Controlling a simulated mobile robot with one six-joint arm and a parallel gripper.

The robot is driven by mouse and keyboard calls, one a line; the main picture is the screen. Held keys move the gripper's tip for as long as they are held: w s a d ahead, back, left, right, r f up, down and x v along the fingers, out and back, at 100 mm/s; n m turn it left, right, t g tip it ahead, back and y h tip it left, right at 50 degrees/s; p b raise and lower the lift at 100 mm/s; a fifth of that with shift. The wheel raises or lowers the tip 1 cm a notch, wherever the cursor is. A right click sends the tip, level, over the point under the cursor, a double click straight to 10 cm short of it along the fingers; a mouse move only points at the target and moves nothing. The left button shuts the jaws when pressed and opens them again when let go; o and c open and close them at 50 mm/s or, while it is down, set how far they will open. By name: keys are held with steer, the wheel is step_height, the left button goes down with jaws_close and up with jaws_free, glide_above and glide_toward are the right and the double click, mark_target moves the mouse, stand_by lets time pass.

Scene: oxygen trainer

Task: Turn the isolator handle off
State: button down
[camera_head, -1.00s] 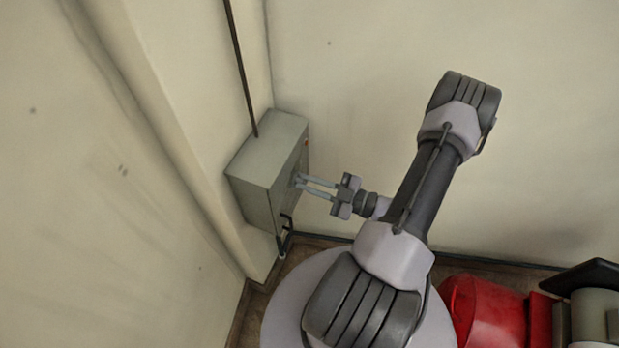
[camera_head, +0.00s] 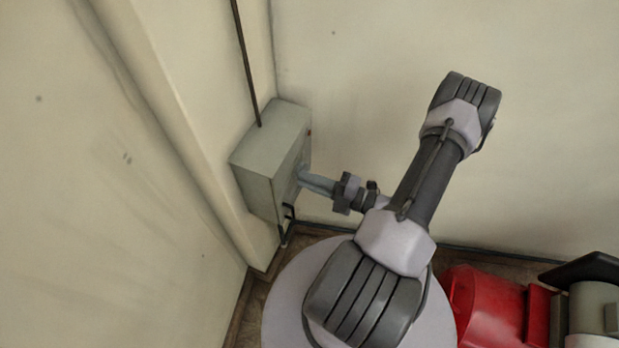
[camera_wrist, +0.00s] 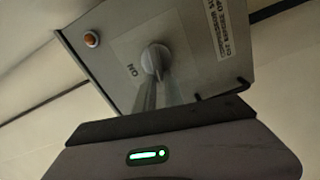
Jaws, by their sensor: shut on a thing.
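The isolator is a grey-green box (camera_head: 266,160) on the wall by the room's corner, and its front also fills the upper wrist view (camera_wrist: 195,25). The isolator handle (camera_wrist: 155,56) is a round pale knob on that front, with the word ON printed to its lower left. My gripper (camera_head: 304,179) reaches the box front from the right. In the wrist view its two fingers (camera_wrist: 158,82) are shut on the handle, pointing straight at it. The fingers cover the handle's lower part, so its exact angle is hard to tell.
An orange lamp (camera_wrist: 91,39) and a printed label (camera_wrist: 228,28) are on the box front. A black bent bar (camera_head: 288,222) sticks out at its lower edge. A dark conduit (camera_head: 245,65) runs up the wall. A red object (camera_head: 490,305) stands at the lower right.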

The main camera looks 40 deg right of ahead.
steer(key=shift+f+n, duration=0.25)
steer(key=shift+n, duration=0.85)
steer(key=c, duration=1.4)
jaws_free()
steer(key=shift+c, duration=0.2)
steer(key=p+v, duration=0.2)
steer(key=v, duration=1.5)
steer(key=shift+s, duration=0.2)
steer(key=shift+d+f, duration=0.1)
